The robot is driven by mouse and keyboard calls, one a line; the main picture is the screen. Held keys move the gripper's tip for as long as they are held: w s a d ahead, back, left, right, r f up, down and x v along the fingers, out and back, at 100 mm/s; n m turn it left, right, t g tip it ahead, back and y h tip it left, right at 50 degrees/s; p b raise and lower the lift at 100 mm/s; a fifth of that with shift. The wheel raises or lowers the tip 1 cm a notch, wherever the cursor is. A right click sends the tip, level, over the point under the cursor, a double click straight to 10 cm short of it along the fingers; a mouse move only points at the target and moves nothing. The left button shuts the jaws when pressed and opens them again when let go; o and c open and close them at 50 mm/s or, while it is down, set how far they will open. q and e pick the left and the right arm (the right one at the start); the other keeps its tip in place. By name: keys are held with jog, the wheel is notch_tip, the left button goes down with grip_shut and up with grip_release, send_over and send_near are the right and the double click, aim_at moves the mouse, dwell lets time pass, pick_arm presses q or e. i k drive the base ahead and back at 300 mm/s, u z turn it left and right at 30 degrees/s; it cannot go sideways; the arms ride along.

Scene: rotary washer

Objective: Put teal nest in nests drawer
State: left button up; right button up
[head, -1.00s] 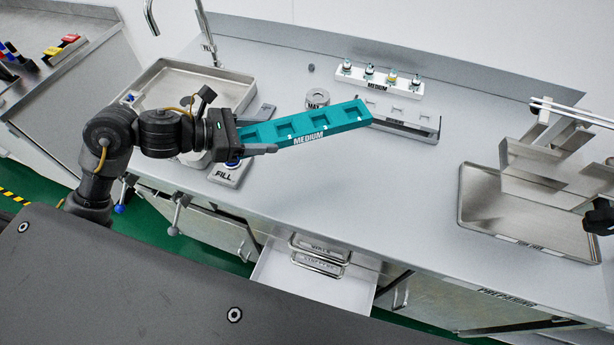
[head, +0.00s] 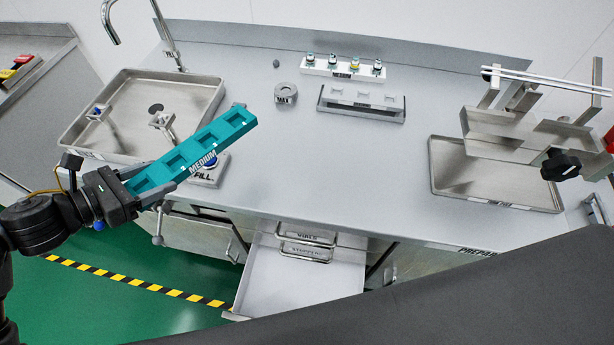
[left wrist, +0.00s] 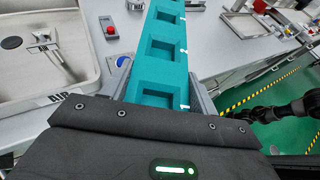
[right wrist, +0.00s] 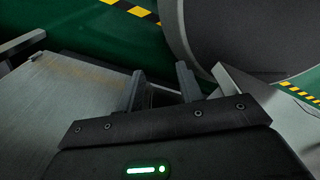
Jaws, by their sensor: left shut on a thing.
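The teal nest (head: 200,150), a long bar with square pockets and a "MEDIUM" label, is held at one end by my left gripper (head: 135,195). It slants up to the right, in front of the sink and the FILL button. In the left wrist view the nest (left wrist: 165,48) lies between both fingers (left wrist: 163,95). An open, empty-looking drawer (head: 300,290) extends from the counter front, right of the left gripper; its own label is not readable. My right gripper (right wrist: 163,90) shows only in its wrist view, fingers apart with nothing clearly held.
Drawer fronts marked VIALS (head: 307,236) and STOPPERS (head: 305,253) sit above the open drawer. A grey holder (head: 361,106), white vial rack (head: 343,69) and round part (head: 286,94) stand on the counter. A metal tray (head: 490,180) lies right. The middle counter is clear.

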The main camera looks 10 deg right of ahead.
aim_at(301, 297)
jog(key=k, duration=1.05)
jog(key=z, duration=0.65)
jog(key=i, duration=1)
